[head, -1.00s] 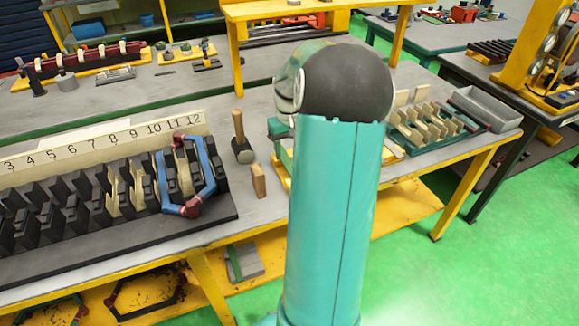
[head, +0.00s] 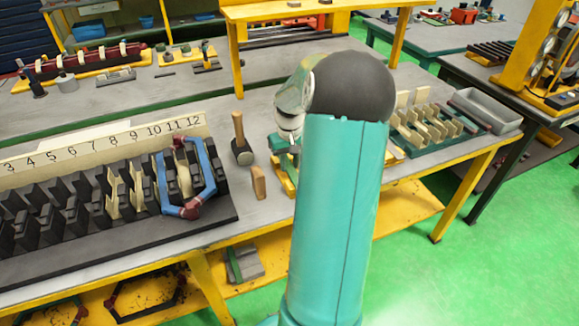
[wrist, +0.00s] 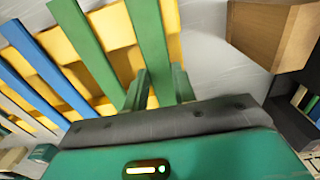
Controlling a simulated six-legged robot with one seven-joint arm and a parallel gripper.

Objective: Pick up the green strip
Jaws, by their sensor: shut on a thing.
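In the wrist view a green strip (wrist: 150,40) runs down between the two fingers of my gripper (wrist: 159,86), which is shut on it. A second green strip (wrist: 92,45) lies to its left, then a blue strip (wrist: 42,65). The strips lie across a yellow rack (wrist: 115,28) with slots. The lower end of the held strip is hidden behind the gripper body. In the head view my arm hides most of the rack and strips.
The dark numbered fixture (head: 120,255) with a blue and red coil (head: 205,165) is further left. A wooden-slotted rack (head: 430,125) and grey tray (head: 485,108) are at the right.

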